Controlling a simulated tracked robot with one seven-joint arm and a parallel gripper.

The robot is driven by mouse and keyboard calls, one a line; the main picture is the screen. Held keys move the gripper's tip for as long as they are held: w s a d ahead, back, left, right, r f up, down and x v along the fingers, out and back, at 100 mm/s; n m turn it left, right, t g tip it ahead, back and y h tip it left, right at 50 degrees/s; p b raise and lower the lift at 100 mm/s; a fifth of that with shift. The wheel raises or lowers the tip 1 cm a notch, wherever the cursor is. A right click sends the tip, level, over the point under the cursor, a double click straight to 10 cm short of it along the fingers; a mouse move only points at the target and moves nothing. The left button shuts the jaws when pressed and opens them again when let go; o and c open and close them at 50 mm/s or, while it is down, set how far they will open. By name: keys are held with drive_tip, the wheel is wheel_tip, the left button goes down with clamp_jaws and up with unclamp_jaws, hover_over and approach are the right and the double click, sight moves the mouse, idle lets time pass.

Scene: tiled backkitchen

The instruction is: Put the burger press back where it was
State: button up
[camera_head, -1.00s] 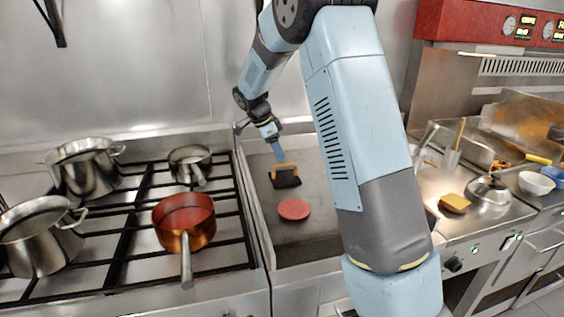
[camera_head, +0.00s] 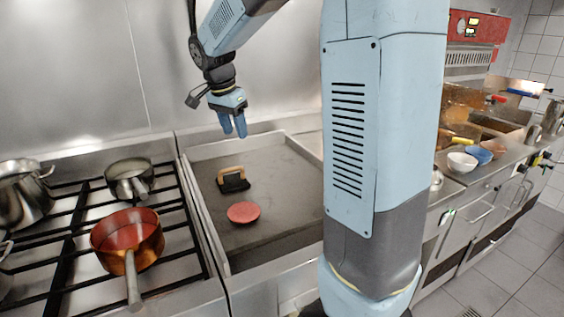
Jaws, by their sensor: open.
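The burger press (camera_head: 233,182), a dark plate with a tan wooden handle, rests on the grey griddle (camera_head: 275,220) towards its back left. A round red patty (camera_head: 243,212) lies on the griddle just in front of the press. My gripper (camera_head: 233,134) is open and empty, its two blue fingers pointing down. In the picture it is above the press, apart from it. My large arm link hides the right side of the griddle and part of the counter.
A stove with black grates stands to the left, with a copper pan (camera_head: 128,241), a small steel pot (camera_head: 130,179) and a large steel pot (camera_head: 22,192). To the right, a counter holds a white bowl (camera_head: 462,162) and a blue bowl (camera_head: 479,153). A steel wall stands behind the griddle.

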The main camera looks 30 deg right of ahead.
drive_tip(key=s+d+r+n+t+y, duration=0.1)
drive_tip(key=s+n+t, duration=0.3)
drive_tip(key=s+n, duration=0.8)
drive_tip(key=s+y, duration=0.1)
drive_tip(key=s, duration=1.3)
drive_tip(key=shift+s+r, duration=0.25)
drive_tip(key=shift+s, duration=0.15)
